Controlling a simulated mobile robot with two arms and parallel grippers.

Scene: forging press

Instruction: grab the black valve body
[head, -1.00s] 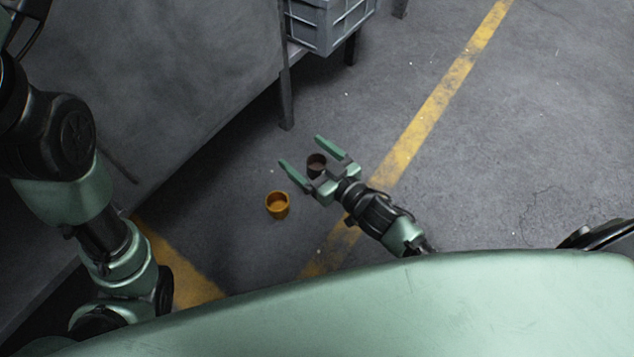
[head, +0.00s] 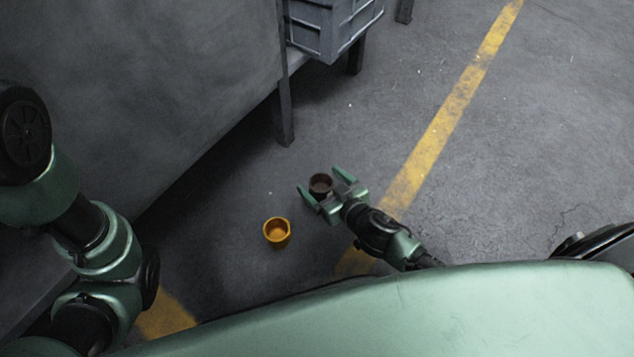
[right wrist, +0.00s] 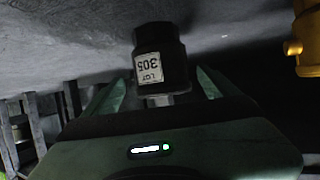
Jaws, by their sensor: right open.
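The black valve body (head: 320,185) is a small dark cup-like piece on the floor in the head view. In the right wrist view the valve body (right wrist: 160,58) shows a white label reading LOT 305, upside down in the picture. My right gripper (head: 325,184) is open, with its fingers on either side of the valve body. In the right wrist view the fingers (right wrist: 158,90) are spread apart and do not visibly press on it. My left arm shows at the left edge of the head view; its gripper is out of view.
An orange cup-like piece (head: 277,232) stands on the floor left of my right gripper and also shows in the right wrist view (right wrist: 308,40). A grey crate (head: 335,30) sits at the top on a legged support. Open floor with a yellow line (head: 440,125) lies to the right.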

